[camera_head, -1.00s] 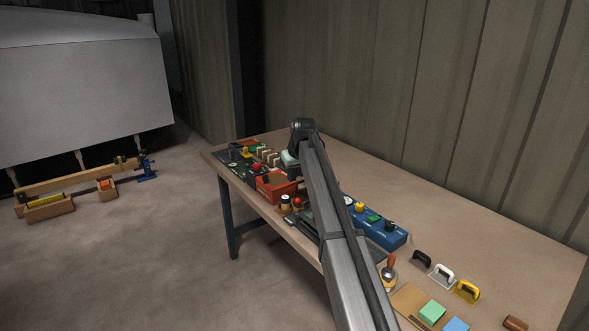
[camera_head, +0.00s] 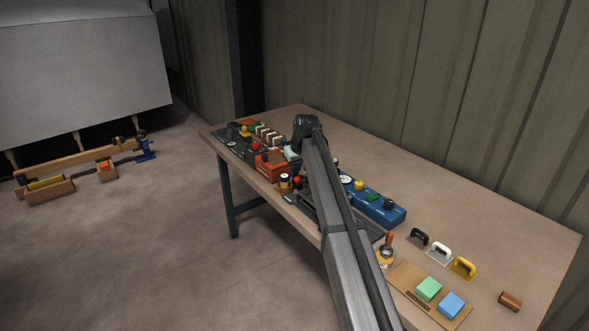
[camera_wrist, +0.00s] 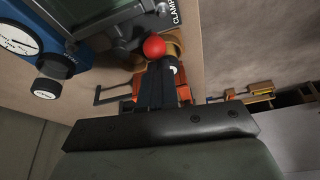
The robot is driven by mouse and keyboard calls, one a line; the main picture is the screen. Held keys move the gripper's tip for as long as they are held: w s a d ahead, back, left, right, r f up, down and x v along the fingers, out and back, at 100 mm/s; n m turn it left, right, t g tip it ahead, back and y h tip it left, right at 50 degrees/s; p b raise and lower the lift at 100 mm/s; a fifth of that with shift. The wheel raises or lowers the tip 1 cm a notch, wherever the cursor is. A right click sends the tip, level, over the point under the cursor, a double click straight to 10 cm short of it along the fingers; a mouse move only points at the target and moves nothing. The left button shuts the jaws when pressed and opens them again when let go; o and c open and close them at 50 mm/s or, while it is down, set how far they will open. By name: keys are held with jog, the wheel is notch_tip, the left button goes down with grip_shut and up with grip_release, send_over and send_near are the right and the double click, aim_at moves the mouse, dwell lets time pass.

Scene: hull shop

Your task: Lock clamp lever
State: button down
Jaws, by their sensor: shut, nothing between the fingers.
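A red ball knob (camera_wrist: 154,47), which looks like the clamp lever's end, shows in the wrist view beside a black label (camera_wrist: 175,12) reading "CLAMP". The lever's shaft is not clear. My gripper (camera_wrist: 160,72) is shut and empty, its dark fingers pointing toward the knob with their tips just below it in the picture. I cannot tell whether they touch. A dark grey frame (camera_wrist: 108,22) lies left of the knob. In the head view my arm hides the gripper and most of the clamp.
A blue panel (camera_head: 375,207) with a gauge and knobs stands right of my arm, and its black knob (camera_wrist: 47,88) is close in the wrist view. An orange box (camera_head: 272,165) is at left. Handles and blocks (camera_head: 428,288) lie at the near right.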

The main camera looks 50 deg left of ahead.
jog(key=shift+d+n, duration=0.2)
jog(key=shift+n, duration=0.3)
jog(key=n, duration=0.1)
jog(key=d+n+g, duration=0.1)
jog(key=n, duration=0.1)
jog(key=shift+w+d+n+g, duration=0.15)
jog(key=shift+d+n+g, duration=0.1)
jog(key=shift+n+g, duration=0.05)
jog(key=n, duration=0.1)
jog(key=d+n+g, duration=0.1)
jog(key=n, duration=0.2)
jog(key=shift+w+d+h, duration=0.25)
jog(key=shift+w+h, duration=0.15)
jog(key=shift+w+d, duration=0.8)
jog(key=shift+w, duration=0.2)
jog(key=shift+w+d, duration=0.2)
jog(key=shift+w, duration=0.25)
jog(key=shift+s, duration=0.1)
jog(key=s, duration=0.1)
jog(key=s+a+r, duration=0.1)
jog(key=s, duration=0.2)
jog(key=shift+a+r, duration=0.25)
jog(key=shift+r, duration=0.1)
jog(key=w+d+r, duration=0.1)
jog(key=w+r, duration=0.2)
jog(key=r, duration=0.6)
jog(key=shift+w+g, duration=0.2)
jog(key=shift+g, duration=0.1)
